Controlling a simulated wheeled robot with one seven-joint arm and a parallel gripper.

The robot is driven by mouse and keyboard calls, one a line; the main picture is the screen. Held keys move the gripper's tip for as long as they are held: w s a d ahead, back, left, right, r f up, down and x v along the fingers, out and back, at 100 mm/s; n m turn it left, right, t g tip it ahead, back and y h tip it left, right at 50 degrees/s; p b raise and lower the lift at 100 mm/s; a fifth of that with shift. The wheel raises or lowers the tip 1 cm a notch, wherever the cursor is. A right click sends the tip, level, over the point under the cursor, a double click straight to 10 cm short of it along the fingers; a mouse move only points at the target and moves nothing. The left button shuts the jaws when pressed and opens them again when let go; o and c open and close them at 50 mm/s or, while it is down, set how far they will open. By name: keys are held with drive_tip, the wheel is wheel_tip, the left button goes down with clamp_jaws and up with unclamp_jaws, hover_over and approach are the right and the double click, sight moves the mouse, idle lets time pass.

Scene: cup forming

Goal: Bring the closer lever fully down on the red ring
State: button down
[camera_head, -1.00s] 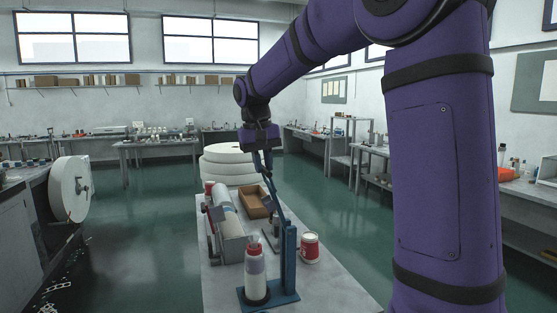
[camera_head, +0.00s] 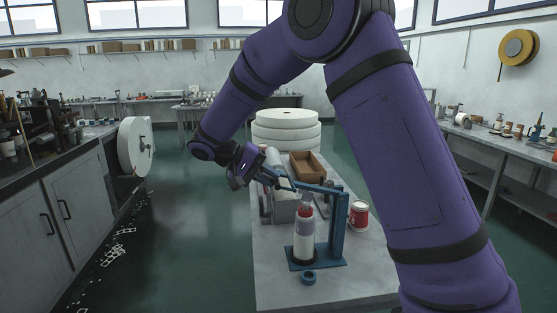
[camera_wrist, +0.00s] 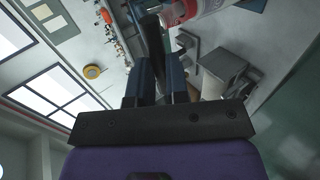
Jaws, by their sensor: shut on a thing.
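The closer (camera_head: 337,235) is a blue stand with a flat base and an upright post. Its blue lever (camera_head: 318,187) runs left from the post, close to level and tilted slightly. A white bottle (camera_head: 303,240) stands upright on the base. The red ring (camera_head: 303,211) is at the bottle's top, under the lever; whether the lever touches it I cannot tell. My gripper (camera_head: 268,178) is shut on the lever's free end, left of the bottle. In the wrist view, the dark lever handle (camera_wrist: 153,45) lies between my fingers (camera_wrist: 155,82).
A red and white can (camera_head: 358,215) stands right of the post. A cardboard box (camera_head: 308,165) and a grey roller device (camera_head: 280,208) are behind. The table's (camera_head: 345,290) front is mostly clear.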

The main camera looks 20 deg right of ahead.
drive_tip(key=shift+h, duration=0.7)
drive_tip(key=shift+w+a+f, duration=0.1)
drive_tip(key=shift+a+f, duration=0.05)
drive_tip(key=shift+f, duration=0.85)
drive_tip(key=shift+s+a+f, duration=0.1)
drive_tip(key=shift+a+f, duration=0.1)
drive_tip(key=shift+f, duration=0.75)
drive_tip(key=shift+w+a+f, duration=0.1)
drive_tip(key=shift+a+f, duration=0.05)
drive_tip(key=shift+f, duration=0.85)
drive_tip(key=c, duration=1.1)
unclamp_jaws()
drive_tip(key=v, duration=1)
drive_tip(key=shift+w+a+r, duration=0.15)
drive_tip(key=shift+w+a, duration=0.1)
drive_tip(key=shift+a, duration=0.05)
